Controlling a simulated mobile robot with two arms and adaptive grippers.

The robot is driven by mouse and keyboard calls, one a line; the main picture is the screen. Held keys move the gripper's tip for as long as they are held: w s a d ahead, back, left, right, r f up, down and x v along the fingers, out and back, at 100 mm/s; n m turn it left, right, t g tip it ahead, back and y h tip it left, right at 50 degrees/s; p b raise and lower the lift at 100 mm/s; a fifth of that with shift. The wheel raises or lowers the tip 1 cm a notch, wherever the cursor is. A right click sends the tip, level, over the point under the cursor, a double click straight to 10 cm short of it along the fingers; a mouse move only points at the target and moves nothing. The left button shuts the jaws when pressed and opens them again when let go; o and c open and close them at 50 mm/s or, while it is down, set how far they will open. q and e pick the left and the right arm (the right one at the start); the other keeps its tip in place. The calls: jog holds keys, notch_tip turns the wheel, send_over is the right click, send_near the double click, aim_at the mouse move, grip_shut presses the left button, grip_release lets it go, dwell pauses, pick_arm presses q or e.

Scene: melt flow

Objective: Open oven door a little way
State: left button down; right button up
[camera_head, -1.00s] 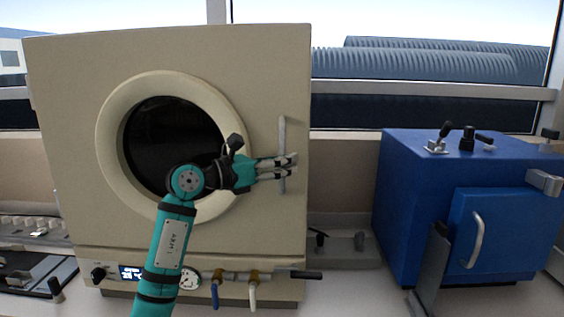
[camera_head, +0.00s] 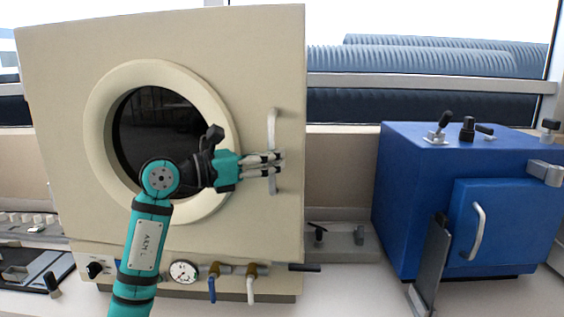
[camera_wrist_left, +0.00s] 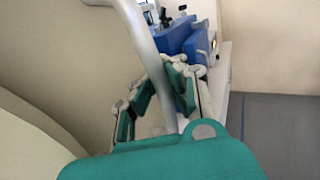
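The oven (camera_head: 65,150) is a large cream box on the left in the head view. Its door (camera_head: 245,60) has a round dark window (camera_head: 150,120) and a grey vertical bar handle (camera_head: 272,125) near its right edge. My right gripper is not in view.
A blue furnace (camera_head: 410,200) stands to the right on the white bench. A dark upright plate (camera_head: 432,262) stands before it.

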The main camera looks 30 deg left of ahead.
pick_arm(q)
jog(key=s+d+m+g+h+b, duration=0.1)
jog(key=s+b, duration=0.2)
jog(key=s, duration=0.5)
jog(key=s+d+m+g+h+b, duration=0.1)
jog(key=s+b, duration=0.3)
jog(key=s, duration=0.5)
jog(key=shift+s+d+r+m+g+h, duration=0.2)
jog(key=shift+d+m+g+h, duration=0.15)
jog(key=shift+h, duration=0.45)
jog(key=shift+w, duration=0.1)
jog(key=c, duration=1.3)
grip_release()
jog(key=shift+a+f, duration=0.15)
jog(key=shift+a, duration=0.05)
jog(key=shift+d, duration=0.1)
jog(key=v, duration=1.2)
